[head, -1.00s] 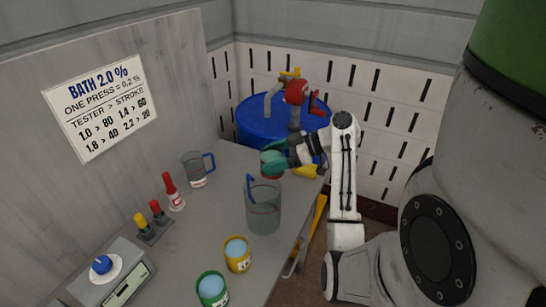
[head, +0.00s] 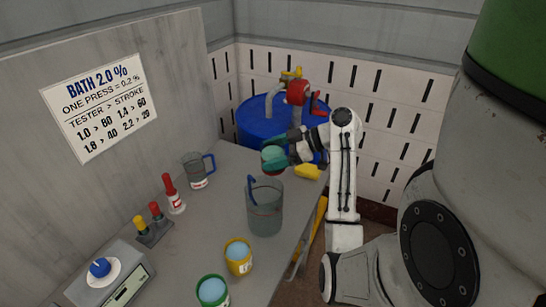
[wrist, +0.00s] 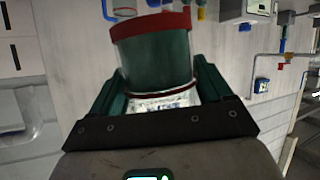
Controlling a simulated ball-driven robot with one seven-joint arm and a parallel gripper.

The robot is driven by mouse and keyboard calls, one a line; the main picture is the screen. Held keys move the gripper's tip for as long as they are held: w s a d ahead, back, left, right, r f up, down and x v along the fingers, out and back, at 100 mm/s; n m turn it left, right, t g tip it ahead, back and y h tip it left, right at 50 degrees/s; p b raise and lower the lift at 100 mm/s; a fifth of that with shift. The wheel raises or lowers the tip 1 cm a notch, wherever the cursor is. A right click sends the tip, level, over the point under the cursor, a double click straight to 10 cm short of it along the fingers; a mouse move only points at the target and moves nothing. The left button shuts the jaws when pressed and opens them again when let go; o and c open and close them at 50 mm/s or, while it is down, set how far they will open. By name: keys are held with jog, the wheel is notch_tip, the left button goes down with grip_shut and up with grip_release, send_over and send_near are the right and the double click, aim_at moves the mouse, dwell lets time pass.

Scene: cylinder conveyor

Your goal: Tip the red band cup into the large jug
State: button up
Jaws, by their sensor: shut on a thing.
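My gripper (head: 274,154) is shut on the red band cup (wrist: 152,55), above the bench and a little behind the large jug. In the wrist view the cup sits between the green fingers, with its red band at the top of the picture. In the head view the fingers cover most of the cup, and its contents cannot be made out. The large jug (head: 264,212), clear grey with a blue handle, stands upright near the bench's right edge. The cup is apart from the jug.
A yellow band cup (head: 238,256) and green band cup (head: 212,291) stand in front. A smaller jug (head: 195,172), red-capped bottle (head: 174,195) and tester box (head: 112,280) are left. A blue drum (head: 258,117) stands behind. The bench (head: 205,225) is clear left of the large jug.

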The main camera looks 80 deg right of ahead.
jog(key=shift+f+n+h+b, duration=0.25)
jog(key=shift+n+h+b, duration=0.5)
jog(key=shift+b, duration=0.8)
jog(key=shift+r+n+g+h+b, duration=0.35)
jog(key=shift+n+g+b, duration=0.1)
jog(key=shift+b, duration=0.2)
jog(key=shift+a+f+n+h+b, duration=0.25)
jog(key=shift+n+h+b, duration=0.25)
jog(key=shift+b, duration=0.85)
jog(key=shift+r, duration=0.1)
jog(key=shift+r+n+h+b, duration=0.25)
jog(key=shift+n+h+b, duration=0.3)
jog(key=shift+b, duration=0.2)
jog(key=shift+a+h+b, duration=0.1)
jog(key=shift+h+b, duration=0.15)
jog(key=shift+b, duration=0.05)
jog(key=shift+w+a+f+n+g+h+b, duration=0.15)
jog(key=shift+f+n+h+b, duration=0.3)
jog(key=shift+b, duration=0.8)
jog(key=shift+s+a+f+n+g+h+b, duration=0.1)
jog(key=shift+f+n+h+b, duration=0.3)
jog(key=shift+b, duration=0.85)
jog(key=shift+a+r+n+h, duration=0.1)
jog(key=shift+r+n+h, duration=0.15)
jog(key=shift+n, duration=0.05)
